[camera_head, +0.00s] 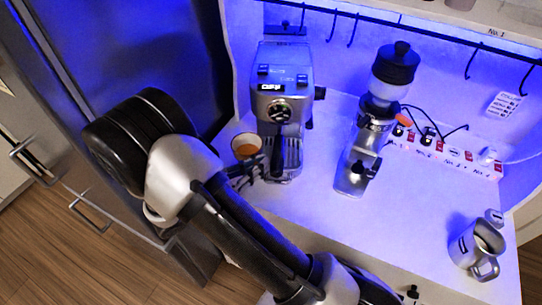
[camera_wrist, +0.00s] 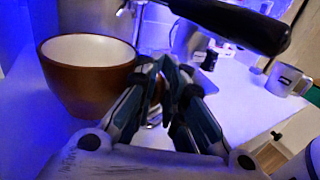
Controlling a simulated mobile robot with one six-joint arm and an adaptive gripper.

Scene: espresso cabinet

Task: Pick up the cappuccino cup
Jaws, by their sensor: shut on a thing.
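The cappuccino cup (camera_head: 245,148) stands on the white counter, left of the espresso machine (camera_head: 283,95). In the wrist view the cup (camera_wrist: 88,85) is brown outside and white inside, upright, at the left. My gripper (camera_head: 250,171) is at the cup's near right side. In the wrist view my gripper's fingers (camera_wrist: 165,72) come together right beside the cup, with a bit of brown between them. They look shut on the cup's handle, but the fingers mostly hide it. I cannot tell whether the cup's base touches the counter.
The portafilter's black handle (camera_wrist: 235,20) hangs close above my fingers. A grinder (camera_head: 370,125) stands right of the machine. A steel pitcher (camera_head: 477,243) stands at the far right. A tall dark cabinet (camera_head: 130,60) closes off the left. The counter's middle right is clear.

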